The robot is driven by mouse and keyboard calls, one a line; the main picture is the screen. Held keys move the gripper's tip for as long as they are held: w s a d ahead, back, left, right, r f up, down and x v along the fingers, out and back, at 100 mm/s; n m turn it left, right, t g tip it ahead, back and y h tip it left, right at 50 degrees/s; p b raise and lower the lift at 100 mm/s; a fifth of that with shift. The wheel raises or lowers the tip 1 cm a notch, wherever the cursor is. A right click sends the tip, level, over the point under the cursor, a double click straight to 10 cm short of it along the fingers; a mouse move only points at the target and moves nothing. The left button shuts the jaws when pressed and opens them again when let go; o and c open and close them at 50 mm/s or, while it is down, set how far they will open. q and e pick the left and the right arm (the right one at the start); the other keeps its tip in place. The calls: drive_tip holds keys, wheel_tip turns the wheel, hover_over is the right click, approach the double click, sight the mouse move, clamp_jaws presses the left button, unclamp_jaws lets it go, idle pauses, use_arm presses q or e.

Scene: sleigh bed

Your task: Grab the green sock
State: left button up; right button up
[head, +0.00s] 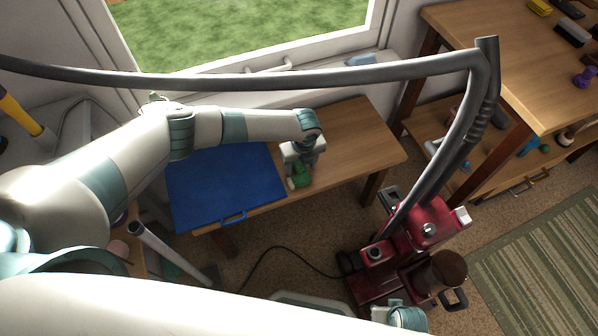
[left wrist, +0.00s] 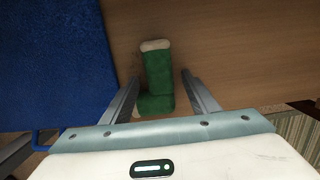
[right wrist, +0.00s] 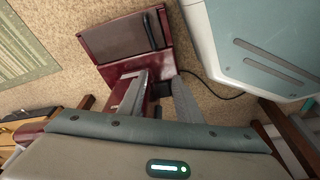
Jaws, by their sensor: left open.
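The green sock (head: 299,178) with a pale cuff lies on the wooden bench (head: 345,150), just right of the blue box or lid. My left gripper (head: 303,160) is over the sock, pointing down and open. In the left wrist view the sock (left wrist: 156,75) lies between the two fingers (left wrist: 160,85), with a gap to the right finger; its lower end is close to the left finger. Whether they touch cannot be told. My right gripper shows in the right wrist view (right wrist: 161,85), with its fingers apart and nothing visibly held, above the red vacuum cleaner.
A blue flat box or lid (head: 225,182) covers the bench's left part. The red vacuum cleaner (head: 400,250) stands on the carpet, its grey hose (head: 250,82) arching across the view. A wooden workbench (head: 500,60) with tools stands at right. The bench's right end is clear.

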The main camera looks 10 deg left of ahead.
sight(305, 168)
drive_tip(key=shift+s, duration=0.2)
use_arm(q)
drive_tip(key=c, duration=1.1)
use_arm(e)
drive_tip(key=shift+s+f, duration=0.2)
drive_tip(key=shift+s, duration=0.25)
use_arm(q)
drive_tip(key=shift+r, duration=0.1)
